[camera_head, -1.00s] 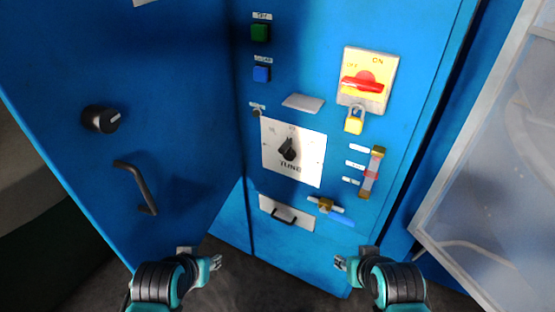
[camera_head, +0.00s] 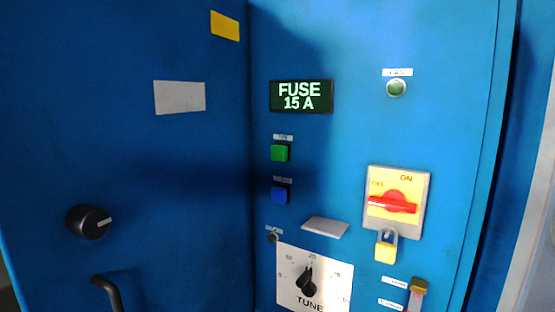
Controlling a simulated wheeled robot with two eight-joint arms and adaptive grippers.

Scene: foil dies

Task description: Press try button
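A green square button (camera_head: 280,153) sits on the blue cabinet panel, under a small white label too blurred to read for certain. A blue square button (camera_head: 279,195) is below it, also with a small unreadable label. I cannot tell from the labels which is the try button. Above them a dark display (camera_head: 301,96) reads "FUSE 15 A" in pale green letters. Neither of my grippers is in view now.
A round green lamp or button (camera_head: 396,88) is at upper right. A red rotary switch (camera_head: 394,203) on a yellow plate has a yellow padlock (camera_head: 386,249) below. A dial marked "TUNE" (camera_head: 307,281) is lower down. A black knob (camera_head: 89,222) is at left.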

